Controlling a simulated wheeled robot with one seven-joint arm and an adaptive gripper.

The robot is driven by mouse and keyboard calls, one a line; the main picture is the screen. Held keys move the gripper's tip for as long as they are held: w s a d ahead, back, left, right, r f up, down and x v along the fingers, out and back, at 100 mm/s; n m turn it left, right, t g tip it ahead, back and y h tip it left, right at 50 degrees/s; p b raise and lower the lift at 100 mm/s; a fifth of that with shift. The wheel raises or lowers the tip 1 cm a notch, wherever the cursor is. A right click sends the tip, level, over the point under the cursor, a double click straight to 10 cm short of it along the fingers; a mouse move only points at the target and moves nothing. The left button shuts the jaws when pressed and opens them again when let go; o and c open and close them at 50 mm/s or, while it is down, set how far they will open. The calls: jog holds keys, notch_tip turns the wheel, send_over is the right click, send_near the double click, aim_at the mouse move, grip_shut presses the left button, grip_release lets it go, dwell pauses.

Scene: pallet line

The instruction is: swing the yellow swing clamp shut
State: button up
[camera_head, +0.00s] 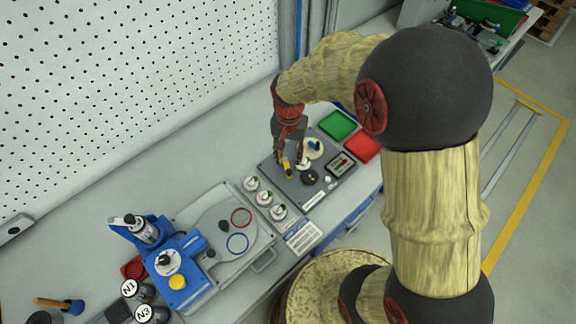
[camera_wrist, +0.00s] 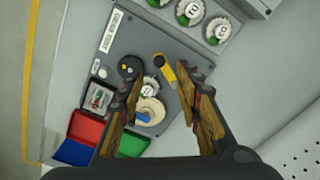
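The yellow swing clamp (camera_wrist: 169,75) is a short yellow arm with a dark round end on a grey fixture plate (camera_wrist: 135,38). In the head view the clamp (camera_head: 287,168) shows as a small yellow piece, partly hidden by my gripper (camera_head: 293,160). In the wrist view my gripper (camera_wrist: 158,78) is open, its two fingers wide apart with nothing held between them. The clamp appears between the fingertips, closer to the right finger. I cannot tell whether that finger touches it. A cream round part (camera_wrist: 151,106) with a blue piece lies beside the clamp.
A black round knob (camera_wrist: 130,67) stands on the plate near the left fingertip. Green (camera_head: 337,125) and red (camera_head: 362,146) trays sit behind the plate. A blue fixture (camera_head: 180,262) stands farther left. A pegboard wall (camera_head: 120,90) borders the bench.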

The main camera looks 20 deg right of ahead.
aim_at(289, 171)
notch_tip(289, 171, down, 7)
jog(key=shift+s+f+b, duration=0.1)
jog(key=shift+f+b, duration=0.05)
jog(key=shift+b, duration=0.35)
jog(key=shift+c, duration=0.4)
jog(key=c, duration=0.7)
grip_shut()
